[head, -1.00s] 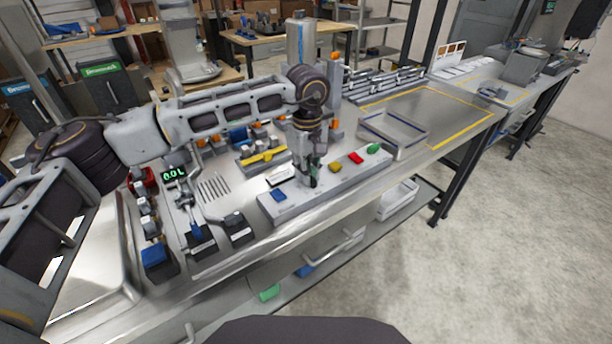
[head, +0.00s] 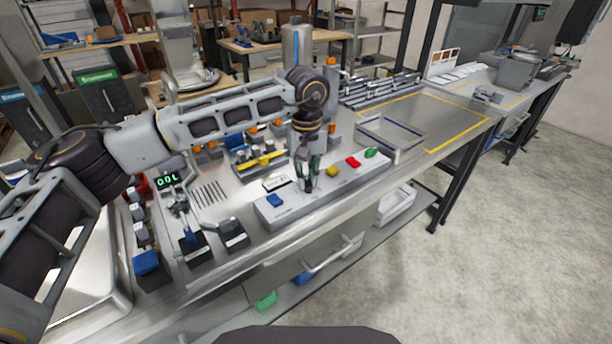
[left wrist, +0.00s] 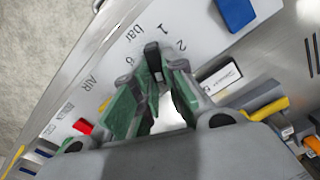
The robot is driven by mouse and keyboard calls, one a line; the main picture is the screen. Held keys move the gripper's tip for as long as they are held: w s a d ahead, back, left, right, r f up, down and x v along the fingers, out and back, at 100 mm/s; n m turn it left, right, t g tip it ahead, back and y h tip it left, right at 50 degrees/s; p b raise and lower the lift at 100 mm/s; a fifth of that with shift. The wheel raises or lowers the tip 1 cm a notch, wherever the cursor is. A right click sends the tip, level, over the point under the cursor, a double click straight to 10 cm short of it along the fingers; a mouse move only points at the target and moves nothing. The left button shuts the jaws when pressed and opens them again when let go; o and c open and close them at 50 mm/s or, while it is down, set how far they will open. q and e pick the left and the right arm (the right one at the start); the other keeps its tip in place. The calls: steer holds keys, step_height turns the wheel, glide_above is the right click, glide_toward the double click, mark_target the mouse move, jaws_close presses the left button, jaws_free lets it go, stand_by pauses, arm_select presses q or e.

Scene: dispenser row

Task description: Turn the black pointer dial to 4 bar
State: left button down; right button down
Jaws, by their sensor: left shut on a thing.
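The black pointer dial (left wrist: 152,58) sits on the light grey control panel (head: 287,208). Its black end shows between my fingertips in the left wrist view, near the printed "bar" and "1". The numbers 1, 2 and 6 can be read around it; my fingers hide the rest of the scale, so the exact reading cannot be told. My left gripper (head: 309,187) points down at the panel, with its green fingers (left wrist: 152,88) on either side of the dial, shut on it. In the head view the fingers mostly hide the dial. My right gripper is not in view.
On the panel are a blue button (head: 275,200) to the left and yellow (head: 333,171), red (head: 353,161) and green (head: 371,153) ones to the right. A clear tray (head: 390,135) stands behind the right end. A digital display (head: 167,181) and levers stand at left.

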mark_target(306, 178)
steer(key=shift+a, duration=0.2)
arm_select(q)
steer(key=c, duration=1.5)
jaws_free()
steer(key=shift+o, duration=0.2)
steer(key=shift+r, duration=0.15)
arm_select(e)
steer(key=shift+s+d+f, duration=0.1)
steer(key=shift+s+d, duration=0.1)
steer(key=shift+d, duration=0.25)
arm_select(q)
steer(key=shift+r, duration=0.5)
step_height(306, 178, up, 11)
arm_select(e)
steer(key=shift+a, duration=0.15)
